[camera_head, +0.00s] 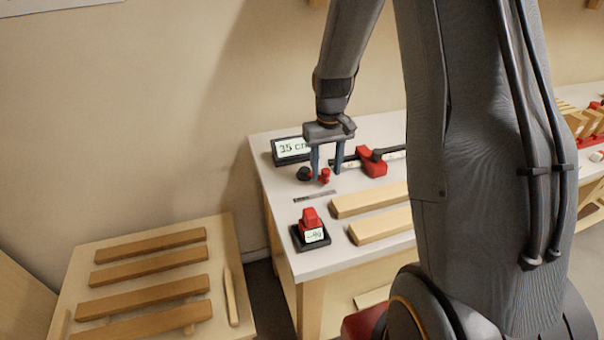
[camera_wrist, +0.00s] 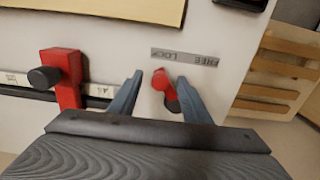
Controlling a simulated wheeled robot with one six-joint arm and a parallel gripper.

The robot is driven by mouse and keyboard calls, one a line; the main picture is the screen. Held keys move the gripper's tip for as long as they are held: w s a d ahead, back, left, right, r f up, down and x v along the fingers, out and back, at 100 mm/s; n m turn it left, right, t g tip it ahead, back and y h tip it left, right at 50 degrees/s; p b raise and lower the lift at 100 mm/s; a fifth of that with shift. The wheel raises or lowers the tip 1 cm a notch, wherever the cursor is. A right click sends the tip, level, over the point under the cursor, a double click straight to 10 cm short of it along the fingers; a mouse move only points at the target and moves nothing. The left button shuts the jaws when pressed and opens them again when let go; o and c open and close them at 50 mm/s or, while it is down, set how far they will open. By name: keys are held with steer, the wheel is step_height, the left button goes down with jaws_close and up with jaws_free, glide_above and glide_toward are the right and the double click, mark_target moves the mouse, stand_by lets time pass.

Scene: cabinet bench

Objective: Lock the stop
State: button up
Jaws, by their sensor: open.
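A small red lever (camera_wrist: 165,88) stands on the bench top between my gripper's open fingers in the wrist view. Its tip points toward the left end of a grey plate marked FREE and LOCK (camera_wrist: 185,57). I cannot tell that the fingers touch it. My gripper (camera_head: 327,179) hangs over the same lever in the head view, open and empty, pointing down. The red stop (camera_head: 371,162) with a black knob sits on the scaled rail to the right; in the wrist view the stop (camera_wrist: 66,75) is at the left.
A display reading 35 cm (camera_head: 291,148) stands behind my gripper. A black-based red device with a small display (camera_head: 312,230) is at the bench's front left. Wooden boards (camera_head: 368,199) lie right of it. A slatted wooden stand (camera_head: 145,271) is at lower left.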

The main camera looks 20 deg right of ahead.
steer(key=shift+r+p, duration=2.75)
steer(key=shift+r, duration=1.45)
